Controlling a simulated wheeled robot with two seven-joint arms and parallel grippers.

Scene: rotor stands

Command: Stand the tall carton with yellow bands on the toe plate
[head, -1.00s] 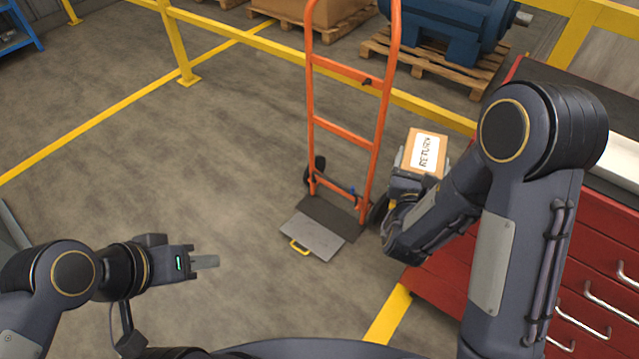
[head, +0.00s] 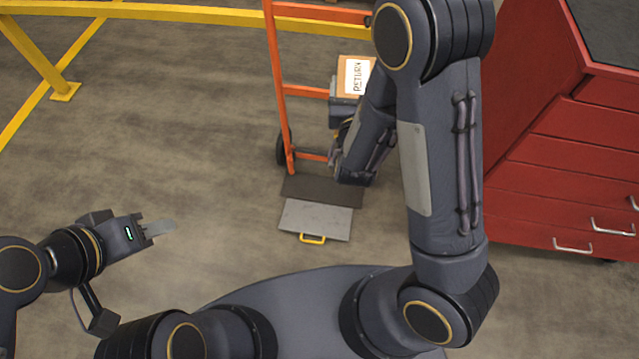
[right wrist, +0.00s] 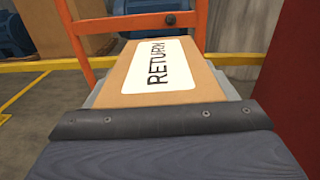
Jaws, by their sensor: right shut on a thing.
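The brown carton (head: 352,72) shows its top with a white RETURN label; its yellow bands cannot be made out. My right gripper (head: 347,104) is shut on it and holds it in front of the orange hand truck (head: 279,95). In the right wrist view the carton (right wrist: 120,88) sits between the gripper's fingers, with the truck's frame behind it. The dark toe plate (head: 310,190) lies at the truck's foot; my arm hides the carton's underside, so its height above the plate cannot be told. My left gripper (head: 162,229) is away at the left, holding nothing visible.
A grey plate with a yellow handle (head: 318,218) lies in front of the toe plate. A red drawer cabinet (head: 545,185) stands at the right. A yellow rail (head: 180,13) runs behind. The floor left of the truck is clear.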

